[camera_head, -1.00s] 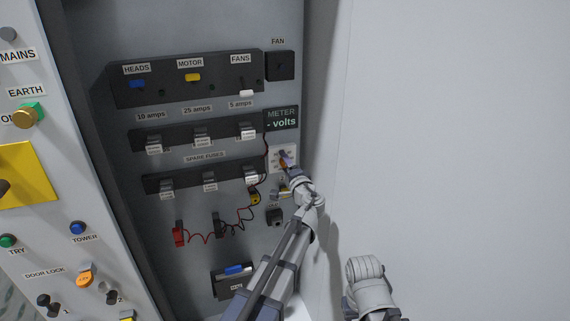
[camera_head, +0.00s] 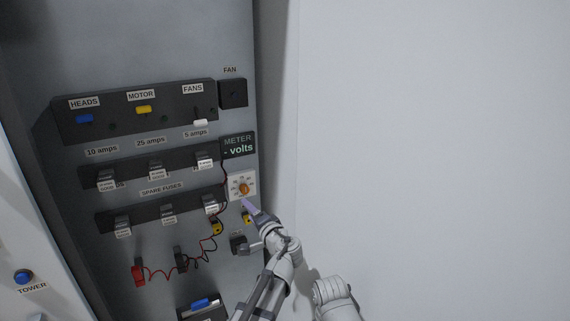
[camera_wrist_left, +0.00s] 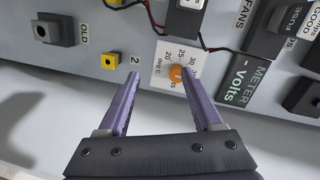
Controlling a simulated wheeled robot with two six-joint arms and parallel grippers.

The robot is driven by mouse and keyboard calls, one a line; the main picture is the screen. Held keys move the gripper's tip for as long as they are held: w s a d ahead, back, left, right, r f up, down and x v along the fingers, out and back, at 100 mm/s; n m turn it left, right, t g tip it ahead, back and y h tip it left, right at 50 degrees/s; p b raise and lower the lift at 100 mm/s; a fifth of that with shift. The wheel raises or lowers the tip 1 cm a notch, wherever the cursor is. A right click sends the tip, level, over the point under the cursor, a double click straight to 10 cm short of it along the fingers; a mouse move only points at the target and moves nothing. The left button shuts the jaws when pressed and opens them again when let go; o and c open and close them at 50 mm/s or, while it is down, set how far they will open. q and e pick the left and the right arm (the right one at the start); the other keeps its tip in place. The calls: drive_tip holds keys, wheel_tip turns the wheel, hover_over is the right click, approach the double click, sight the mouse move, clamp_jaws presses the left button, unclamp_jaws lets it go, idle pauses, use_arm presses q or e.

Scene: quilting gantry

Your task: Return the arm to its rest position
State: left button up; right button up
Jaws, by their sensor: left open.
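My left gripper (camera_head: 247,205) is in front of the electrical panel, just below the orange dial knob (camera_head: 244,188) on its white dial plate (camera_head: 235,180). In the left wrist view my left gripper (camera_wrist_left: 160,95) shows two purple fingers, spread apart with nothing between them. The orange knob (camera_wrist_left: 176,73) lies beyond the fingertips, nearer the right finger, and nothing grips it. Part of another grey arm link, mine, shows at the bottom of the head view; its gripper is not visible.
The panel carries a meter display (camera_head: 239,145), a fan box (camera_head: 232,93), fuse rows (camera_head: 160,164) and a red and black lead with a red clip (camera_head: 138,274). A dark box (camera_head: 239,244) sits close beside my left wrist. A bare pale wall (camera_head: 430,140) fills the right.

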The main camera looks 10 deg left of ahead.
use_arm(q)
drive_tip(key=s+d+f+n+g+h, duration=0.2)
drive_tip(key=s+f+g, duration=0.2)
drive_tip(key=s+f, duration=0.3)
drive_tip(key=s+d+f+n+g+h, duration=0.2)
drive_tip(key=s+f+g, duration=0.2)
drive_tip(key=s+f, duration=0.3)
drive_tip(key=s+d+f+g+h, duration=0.3)
drive_tip(key=s+d, duration=0.2)
drive_tip(key=s, duration=0.2)
drive_tip(key=s+d+f+g+h, duration=0.2)
drive_tip(key=s+d, duration=0.2)
drive_tip(key=s, duration=0.4)
wheel_tip(320, 180, up, 12)
drive_tip(key=p, duration=1.2)
drive_tip(key=shift+w+d+r+p, duration=0.15)
drive_tip(key=shift+w+p, duration=0.15)
drive_tip(key=shift+w, duration=0.05)
